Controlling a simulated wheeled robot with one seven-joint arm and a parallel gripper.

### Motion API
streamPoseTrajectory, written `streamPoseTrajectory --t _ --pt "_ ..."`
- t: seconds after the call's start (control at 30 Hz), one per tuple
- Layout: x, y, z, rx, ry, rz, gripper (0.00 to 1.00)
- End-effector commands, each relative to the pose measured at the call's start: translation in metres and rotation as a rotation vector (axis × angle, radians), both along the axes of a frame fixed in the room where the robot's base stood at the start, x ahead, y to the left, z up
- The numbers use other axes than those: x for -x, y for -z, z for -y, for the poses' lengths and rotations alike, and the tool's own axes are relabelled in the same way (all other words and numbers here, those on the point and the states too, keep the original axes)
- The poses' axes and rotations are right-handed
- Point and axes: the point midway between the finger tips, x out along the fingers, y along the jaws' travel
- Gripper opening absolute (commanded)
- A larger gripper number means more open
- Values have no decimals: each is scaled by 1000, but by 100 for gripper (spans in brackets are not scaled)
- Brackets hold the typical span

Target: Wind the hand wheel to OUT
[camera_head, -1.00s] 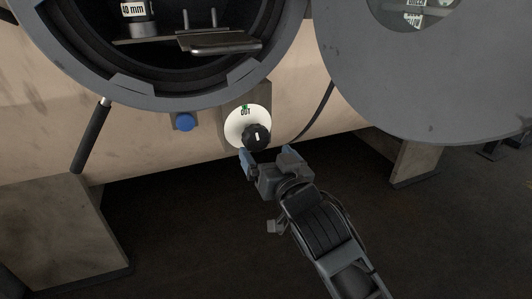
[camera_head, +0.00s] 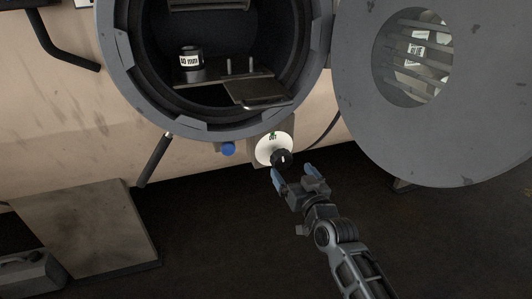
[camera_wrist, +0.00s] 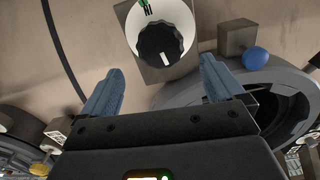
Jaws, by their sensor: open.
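The hand wheel (camera_head: 281,158) is a small black knurled knob with a white pointer mark. My gripper (camera_head: 291,172) is open, just below and right of the knob in the head view. In the wrist view its blue fingertips (camera_wrist: 160,88) are apart with nothing between them, and the knob is beyond them.
A blue ball knob (camera_head: 228,149) is left of the dial. The open grey door (camera_head: 380,140) hangs at right.

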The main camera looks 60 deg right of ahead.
Motion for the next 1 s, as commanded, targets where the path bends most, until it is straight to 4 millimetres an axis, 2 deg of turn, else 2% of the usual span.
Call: streamPoseTrajectory --t 0.5,0.9,1.0 --pt "-54 0 40 0 -1 1 95" --pt "-61 0 45 0 -2 0 95" --pt "-61 0 45 0 -2 0 87"
